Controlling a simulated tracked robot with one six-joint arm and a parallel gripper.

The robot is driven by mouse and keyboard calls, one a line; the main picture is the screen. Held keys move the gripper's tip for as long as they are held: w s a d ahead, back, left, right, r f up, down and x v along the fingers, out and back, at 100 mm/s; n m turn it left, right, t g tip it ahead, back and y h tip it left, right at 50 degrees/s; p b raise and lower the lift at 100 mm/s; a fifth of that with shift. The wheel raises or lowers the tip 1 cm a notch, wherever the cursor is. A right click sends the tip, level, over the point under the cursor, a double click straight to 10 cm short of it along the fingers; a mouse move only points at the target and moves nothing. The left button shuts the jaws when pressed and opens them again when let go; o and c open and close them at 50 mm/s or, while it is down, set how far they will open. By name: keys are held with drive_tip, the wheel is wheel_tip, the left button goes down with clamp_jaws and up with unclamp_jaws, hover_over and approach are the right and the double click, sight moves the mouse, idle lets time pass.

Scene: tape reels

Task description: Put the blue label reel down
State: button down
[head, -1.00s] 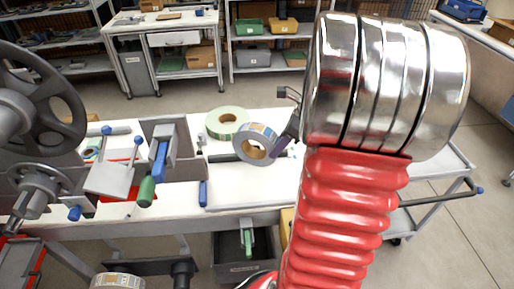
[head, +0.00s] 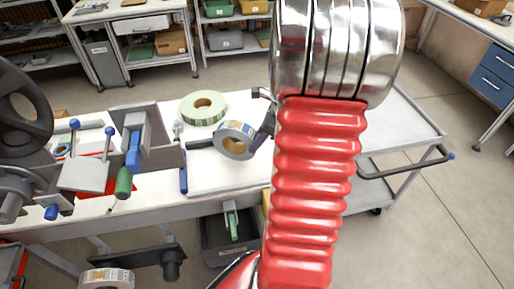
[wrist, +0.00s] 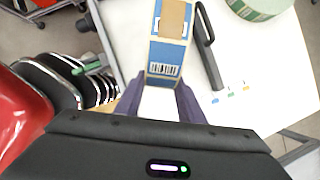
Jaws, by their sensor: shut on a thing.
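The blue label reel (head: 232,130) is a ring with a tan core and a blue, white and tan printed outer face. In the head view it is over the white worktop, right of and nearer than the green reel (head: 190,114). My gripper (head: 263,131) is shut on its right side. In the wrist view, the blue label reel (wrist: 168,54) stands edge-on at the tips of my gripper (wrist: 160,98). I cannot tell whether its underside touches the worktop. My arm hides the worktop behind it.
A black bar-handled tool (wrist: 208,52) lies beside the reel on the worktop (wrist: 265,70). A grey machine with blue and green handles (head: 145,145) stands to the left. A dark bin (head: 215,245) sits below.

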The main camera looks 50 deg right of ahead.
drive_tip(key=shift+f, duration=1.85)
drive_tip(key=c, duration=1.2)
unclamp_jaws()
drive_tip(key=shift+f, duration=0.1)
drive_tip(key=v, duration=1.2)
drive_tip(key=shift+s, duration=0.1)
